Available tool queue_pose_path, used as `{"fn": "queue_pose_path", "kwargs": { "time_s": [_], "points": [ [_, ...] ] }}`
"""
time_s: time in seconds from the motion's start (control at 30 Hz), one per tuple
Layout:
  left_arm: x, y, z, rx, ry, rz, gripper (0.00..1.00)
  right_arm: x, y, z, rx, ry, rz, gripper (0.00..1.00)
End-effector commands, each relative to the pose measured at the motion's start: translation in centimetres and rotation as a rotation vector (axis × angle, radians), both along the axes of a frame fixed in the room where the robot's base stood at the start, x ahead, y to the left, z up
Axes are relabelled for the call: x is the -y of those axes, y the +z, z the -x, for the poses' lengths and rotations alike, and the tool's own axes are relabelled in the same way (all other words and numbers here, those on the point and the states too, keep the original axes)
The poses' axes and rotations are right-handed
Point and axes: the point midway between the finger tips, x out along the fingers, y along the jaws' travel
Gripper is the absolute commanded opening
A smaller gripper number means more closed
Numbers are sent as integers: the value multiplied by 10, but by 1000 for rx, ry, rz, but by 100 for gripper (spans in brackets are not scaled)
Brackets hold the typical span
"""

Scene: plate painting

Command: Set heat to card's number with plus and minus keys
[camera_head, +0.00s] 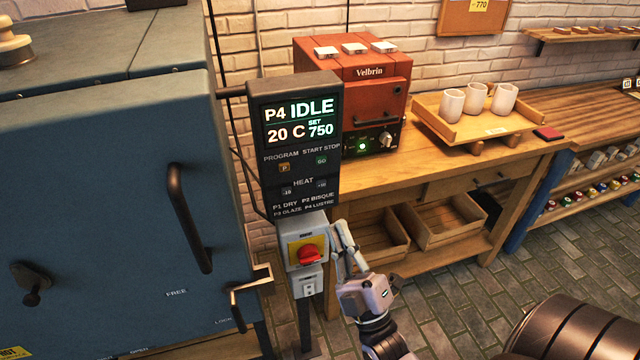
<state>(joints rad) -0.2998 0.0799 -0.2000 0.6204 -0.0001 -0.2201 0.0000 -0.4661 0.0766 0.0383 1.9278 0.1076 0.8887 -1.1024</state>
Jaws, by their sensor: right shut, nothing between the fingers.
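The dark control panel (295,140) stands on a post beside the blue kiln. Its screen (300,121) reads P4 IDLE, 20 C and SET 750. Below are the HEAT keys, a minus key (287,191) marked -10 and a plus key (322,185) marked +10. A card (481,5) on the wall board at the top reads 770, partly cut off by the picture's edge. My right gripper (340,228) is shut and empty, pointing up just below the panel's lower right corner, apart from the keys in the picture. My left gripper is not in view.
A switch box with a red knob (308,257) is under the panel, close left of my right gripper. The blue kiln (110,190) with its handle fills the left. A small red kiln (365,85) and a tray (440,112) with cups stand on the bench behind.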

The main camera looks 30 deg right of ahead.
Motion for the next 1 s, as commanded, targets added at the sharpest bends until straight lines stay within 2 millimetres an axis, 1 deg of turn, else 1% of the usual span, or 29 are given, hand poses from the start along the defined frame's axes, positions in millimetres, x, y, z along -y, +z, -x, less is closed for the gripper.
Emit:
{"fn": "queue_pose_path", "kwargs": {
  "time_s": [0.13,0.27,0.5,0.7,0.83,1.0],
  "points": [
    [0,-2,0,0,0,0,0,1,-1,-5,-1,1,0,0],
    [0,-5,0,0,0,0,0,4,-1,-17,1,1,1,0],
    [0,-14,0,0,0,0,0,12,-2,-50,1,1,1,0],
    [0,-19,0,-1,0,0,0,17,-2,-73,0,1,1,0],
    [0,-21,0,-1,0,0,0,20,-1,-82,-1,1,0,0],
    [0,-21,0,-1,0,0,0,21,-1,-86,-2,1,-1,0]
  ]
}}
